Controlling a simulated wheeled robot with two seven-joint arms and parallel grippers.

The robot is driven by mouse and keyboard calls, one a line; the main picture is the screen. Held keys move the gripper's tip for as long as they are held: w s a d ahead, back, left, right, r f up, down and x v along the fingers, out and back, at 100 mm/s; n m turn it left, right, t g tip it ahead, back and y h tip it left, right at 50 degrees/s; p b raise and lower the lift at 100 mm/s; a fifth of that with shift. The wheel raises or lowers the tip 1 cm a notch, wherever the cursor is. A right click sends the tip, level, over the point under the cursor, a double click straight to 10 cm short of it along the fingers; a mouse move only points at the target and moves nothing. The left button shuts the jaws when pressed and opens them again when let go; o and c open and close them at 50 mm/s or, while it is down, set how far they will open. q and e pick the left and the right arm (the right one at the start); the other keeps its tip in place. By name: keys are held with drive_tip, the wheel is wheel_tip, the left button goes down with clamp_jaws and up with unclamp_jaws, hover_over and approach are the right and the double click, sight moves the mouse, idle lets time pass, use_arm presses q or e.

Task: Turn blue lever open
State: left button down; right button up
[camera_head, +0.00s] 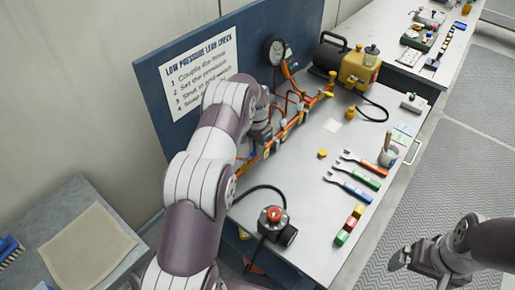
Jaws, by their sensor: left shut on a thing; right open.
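The orange pipe manifold (306,107) runs along the back of the bench, below the dark blue board. It carries several valves with small coloured parts. My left arm reaches over the bench from the front. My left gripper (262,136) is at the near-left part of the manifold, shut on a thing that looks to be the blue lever. The lever itself is hidden by the gripper and arm, so its angle cannot be told. My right gripper (399,261) is open and empty, off the bench's right side, above the grey floor mat.
A pressure gauge (275,50) and yellow pump (358,68) stand at the back. A red button box (273,219) stands in front. The bench middle is mostly clear.

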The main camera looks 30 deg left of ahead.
use_arm(q)
drive_tip(key=shift+a, duration=0.1)
idle(0.5)
drive_tip(key=c, duration=1)
unclamp_jaws()
drive_tip(key=shift+s, duration=0.1)
drive_tip(key=shift+c, duration=0.2)
wheel_tip(320, 180, up, 3)
drive_tip(key=shift+r+b, duration=0.1)
drive_tip(key=shift+b, duration=0.4)
wheel_tip(320, 180, up, 4)
drive_tip(key=shift+f+p, duration=0.15)
drive_tip(key=shift+p, duration=0.55)
wheel_tip(320, 180, up, 6)
drive_tip(key=p, duration=0.5)
drive_tip(key=shift+f, duration=0.1)
